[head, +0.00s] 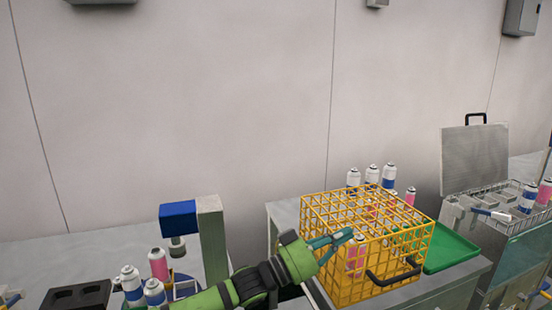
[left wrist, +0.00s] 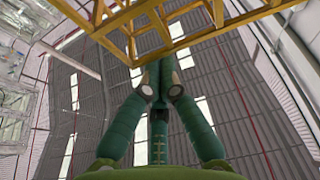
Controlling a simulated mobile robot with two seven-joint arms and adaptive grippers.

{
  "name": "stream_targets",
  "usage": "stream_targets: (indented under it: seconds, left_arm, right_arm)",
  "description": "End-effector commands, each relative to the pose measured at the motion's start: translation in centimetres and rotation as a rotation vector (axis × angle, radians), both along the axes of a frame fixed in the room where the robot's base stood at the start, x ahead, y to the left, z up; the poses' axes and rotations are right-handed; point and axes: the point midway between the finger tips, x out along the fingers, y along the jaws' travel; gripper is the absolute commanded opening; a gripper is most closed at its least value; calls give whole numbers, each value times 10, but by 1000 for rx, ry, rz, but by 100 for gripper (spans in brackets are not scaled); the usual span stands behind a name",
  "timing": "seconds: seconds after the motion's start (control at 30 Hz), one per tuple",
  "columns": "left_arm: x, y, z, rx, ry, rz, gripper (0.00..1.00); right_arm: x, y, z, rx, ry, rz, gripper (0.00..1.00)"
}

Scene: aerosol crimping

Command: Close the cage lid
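The yellow wire cage (head: 385,283) stands on a grey table at the right of the head view, with several spray cans inside. Its grid top (head: 345,203) appears to lie across the cage; I cannot tell if it is fully down. A black handle (head: 395,272) is on the front side. My left gripper (head: 345,240) is at the upper left part of the cage, its fingers overlapping the bars. In the left wrist view the fingertips (left wrist: 160,66) are together, just by the yellow bars (left wrist: 215,32), with nothing seen between them. Contact is unclear. My right gripper is not in view.
A green tray (head: 450,248) lies right of the cage. Farther right is a metal basin with an upright grey lid (head: 475,158) and cans. On the left stand a blue-headed press (head: 178,218), several cans (head: 131,284) and a black block (head: 75,296).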

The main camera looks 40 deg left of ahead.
Motion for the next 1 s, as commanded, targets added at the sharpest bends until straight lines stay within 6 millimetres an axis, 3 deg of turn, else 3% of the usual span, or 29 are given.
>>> stream_targets:
  seconds: [0.13,0.6,1.0]
  left_arm:
    - [-3,-5,-10,34,-21,-2,0]
    - [-4,-8,-18,55,-23,-1,0]
    - [-3,-6,-7,54,-26,4,0]
  right_arm:
    - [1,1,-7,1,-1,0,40]
    - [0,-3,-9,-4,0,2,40]
    - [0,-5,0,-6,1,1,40]
